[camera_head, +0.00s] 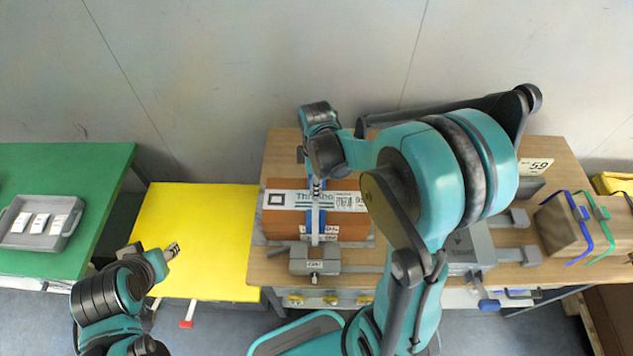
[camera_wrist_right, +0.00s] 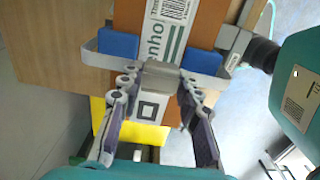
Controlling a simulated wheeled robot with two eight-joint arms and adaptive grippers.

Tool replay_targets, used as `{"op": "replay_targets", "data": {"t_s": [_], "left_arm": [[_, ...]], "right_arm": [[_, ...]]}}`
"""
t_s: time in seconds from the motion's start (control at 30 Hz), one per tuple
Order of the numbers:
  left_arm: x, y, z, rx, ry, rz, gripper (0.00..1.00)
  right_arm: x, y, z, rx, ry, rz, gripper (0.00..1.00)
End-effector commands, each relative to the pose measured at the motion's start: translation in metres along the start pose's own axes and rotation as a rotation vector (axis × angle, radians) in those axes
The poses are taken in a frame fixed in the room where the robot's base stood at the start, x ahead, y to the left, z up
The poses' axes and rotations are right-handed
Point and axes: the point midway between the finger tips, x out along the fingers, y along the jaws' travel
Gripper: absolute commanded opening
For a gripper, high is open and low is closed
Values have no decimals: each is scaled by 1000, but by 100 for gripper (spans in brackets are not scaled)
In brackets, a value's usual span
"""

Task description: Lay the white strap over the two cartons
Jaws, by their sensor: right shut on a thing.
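An orange-brown carton block (camera_head: 290,222) with a printed white label stands on the wooden table; I cannot tell where one carton ends and the other begins. The white strap (camera_head: 316,216) runs across the block toward the front, between blue pads. In the right wrist view the strap (camera_wrist_right: 88,58) spans the carton (camera_wrist_right: 205,22), over blue pads (camera_wrist_right: 117,43) at its edges. My right gripper (camera_head: 318,182) is over the block, shut on the strap's grey middle piece (camera_wrist_right: 160,74). My left gripper (camera_head: 172,249) is low beside the yellow table, away from the cartons; its finger gap is unclear.
A grey clamp (camera_head: 315,261) stands at the wooden table's (camera_head: 285,150) front edge. My right arm hides much of the table's right side. A brown box with blue and green straps (camera_head: 570,228) is at far right. The yellow table (camera_head: 205,225) is bare. A grey tray (camera_head: 42,222) holds white cards.

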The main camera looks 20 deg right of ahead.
Motion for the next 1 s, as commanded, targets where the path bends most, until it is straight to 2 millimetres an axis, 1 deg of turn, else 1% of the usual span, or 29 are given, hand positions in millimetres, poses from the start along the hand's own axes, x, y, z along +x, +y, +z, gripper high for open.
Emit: {"op": "replay_targets", "data": {"t_s": [0.03, 0.1, 0.43, 0.6, 0.97, 1.0], "left_arm": [[5, 0, 4, 0, 0, 0, 40], [9, 0, 6, 0, 0, 0, 40], [24, 0, 17, 0, 0, 0, 40], [28, 0, 20, 0, 0, 0, 40], [28, 0, 20, 0, 0, 0, 40], [28, 0, 20, 0, 0, 0, 40]], "right_arm": [[7, 0, 0, 0, 0, 0, 0], [12, 0, 0, 0, 0, 0, 0], [33, 0, 0, 0, 0, 0, 0], [38, 0, 0, 0, 0, 0, 0], [38, 0, 0, 0, 0, 0, 0], [38, 0, 0, 0, 0, 0, 41]]}}
